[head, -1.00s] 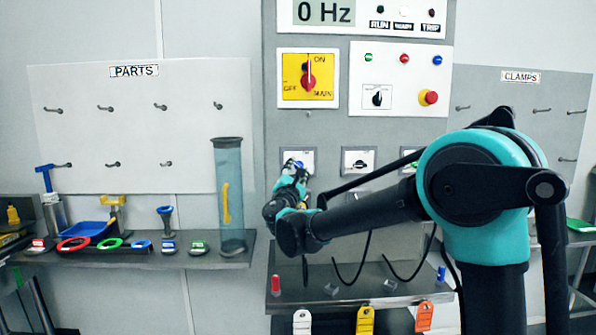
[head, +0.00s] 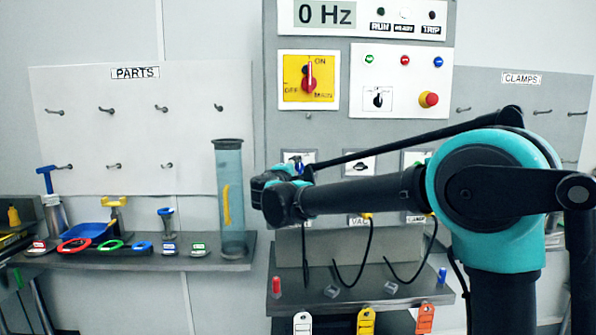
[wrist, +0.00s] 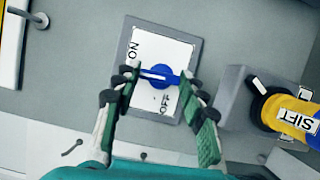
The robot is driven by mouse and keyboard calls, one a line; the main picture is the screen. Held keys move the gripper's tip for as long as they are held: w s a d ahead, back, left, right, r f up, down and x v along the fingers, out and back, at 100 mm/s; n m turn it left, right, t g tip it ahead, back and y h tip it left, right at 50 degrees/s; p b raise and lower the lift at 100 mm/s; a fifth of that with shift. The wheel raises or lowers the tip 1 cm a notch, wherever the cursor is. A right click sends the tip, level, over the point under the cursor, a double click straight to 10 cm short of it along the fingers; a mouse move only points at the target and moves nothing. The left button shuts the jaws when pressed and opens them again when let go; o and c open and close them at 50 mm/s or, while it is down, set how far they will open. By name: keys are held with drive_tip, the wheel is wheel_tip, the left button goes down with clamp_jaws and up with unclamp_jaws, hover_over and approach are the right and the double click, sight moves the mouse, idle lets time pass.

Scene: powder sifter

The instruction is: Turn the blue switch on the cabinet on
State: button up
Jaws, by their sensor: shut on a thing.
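The blue switch (wrist: 160,77) is a round knob with a bar handle on a white plate (wrist: 178,52) in a grey frame. The plate carries an ON label at its upper left and an OFF label at its lower side in the wrist view. The bar lies crosswise between the labels. My gripper (wrist: 158,82) has one finger at each end of the bar and is shut on it. In the head view the switch plate (head: 308,157) shows on the cabinet (head: 348,130), with my gripper (head: 283,172) partly covering it.
The yellow main switch panel (head: 308,80) and a red stop button (head: 429,99) sit above. A shelf with hanging cables (head: 350,280) is below.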

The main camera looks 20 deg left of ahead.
drive_tip(key=shift+m, duration=0.4)
drive_tip(key=o, duration=1.2)
drive_tip(key=shift+c, duration=0.2)
drive_tip(key=s, duration=1.2)
drive_tip(key=shift+a, duration=0.4)
drive_tip(key=shift+w+g, duration=0.1)
drive_tip(key=shift+g, duration=0.2)
